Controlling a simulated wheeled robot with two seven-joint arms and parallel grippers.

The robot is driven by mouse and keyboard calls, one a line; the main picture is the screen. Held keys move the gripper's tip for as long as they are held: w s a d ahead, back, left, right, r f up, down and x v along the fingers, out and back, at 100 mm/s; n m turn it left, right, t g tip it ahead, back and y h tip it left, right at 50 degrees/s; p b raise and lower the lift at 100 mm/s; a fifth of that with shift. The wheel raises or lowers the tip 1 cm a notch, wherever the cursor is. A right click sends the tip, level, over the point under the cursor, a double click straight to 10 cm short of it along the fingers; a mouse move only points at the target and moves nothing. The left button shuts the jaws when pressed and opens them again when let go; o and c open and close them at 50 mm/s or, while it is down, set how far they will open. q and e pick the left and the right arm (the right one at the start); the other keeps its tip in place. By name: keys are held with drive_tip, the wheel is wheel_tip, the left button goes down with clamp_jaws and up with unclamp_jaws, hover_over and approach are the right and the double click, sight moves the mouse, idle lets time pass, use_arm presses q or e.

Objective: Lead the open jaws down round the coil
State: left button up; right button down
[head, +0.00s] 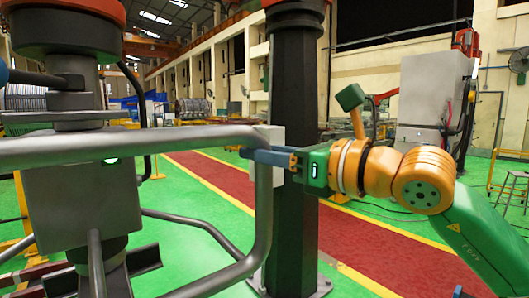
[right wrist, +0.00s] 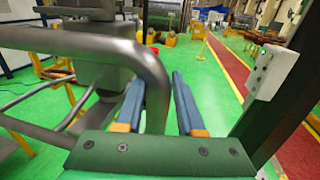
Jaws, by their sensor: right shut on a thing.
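The coil is a thick grey tube bent into a large loop (head: 150,143). It fills the left front of the head view, and its rounded corner and downward leg also show in the right wrist view (right wrist: 152,68). My right gripper (head: 246,154) has a green body and blue fingers. Its fingers are at the coil's upright right side. In the right wrist view, my right gripper (right wrist: 157,80) has one finger on each side of the coil's leg and is shut on it. The fingers' contact faces are partly hidden. My left gripper is not in view.
A black column (head: 294,110) stands behind the fingers, with a pale box (head: 270,158) on its side. A grey machine post (head: 75,195) stands at the left, behind the coil. Green floor and a red walkway (head: 350,240) lie open beyond.

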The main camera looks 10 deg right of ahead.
idle(0.8)
drive_tip(key=c, duration=1.1)
unclamp_jaws()
clamp_jaws()
